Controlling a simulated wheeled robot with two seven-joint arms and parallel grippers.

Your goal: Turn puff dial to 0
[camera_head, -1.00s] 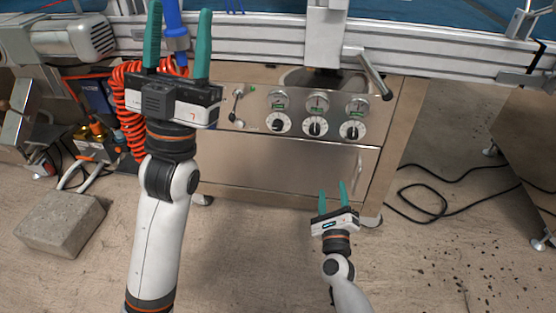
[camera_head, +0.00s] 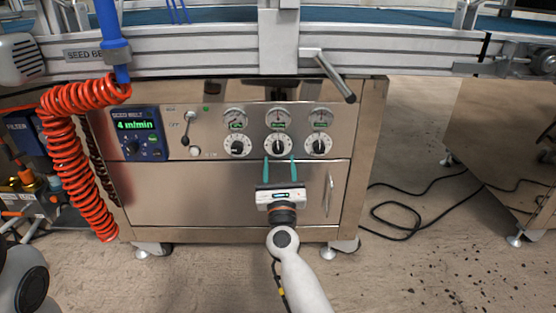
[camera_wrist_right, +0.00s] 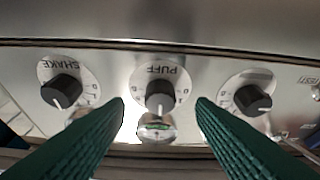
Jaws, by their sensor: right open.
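The puff dial (camera_head: 278,146) is the middle of three dials on the steel cabinet front, a black knob on a white round plate. In the right wrist view, upside down, the puff dial (camera_wrist_right: 160,95) is labelled PUFF. Its white pointer mark points down there, toward the gauge. My right gripper (camera_head: 280,159) is open, its green fingers pointing at the panel just below the dial in the head view. In the right wrist view the fingertips (camera_wrist_right: 160,102) lie to either side of the knob, with nothing gripped; contact cannot be told. My left gripper is out of view.
The shake dial (camera_head: 319,146) and another dial (camera_head: 237,146) flank the puff dial. Gauges (camera_head: 278,118) sit above. A lever handle (camera_head: 335,78) juts out above right. A drawer handle (camera_head: 330,195) and red coiled hose (camera_head: 65,150) are nearby.

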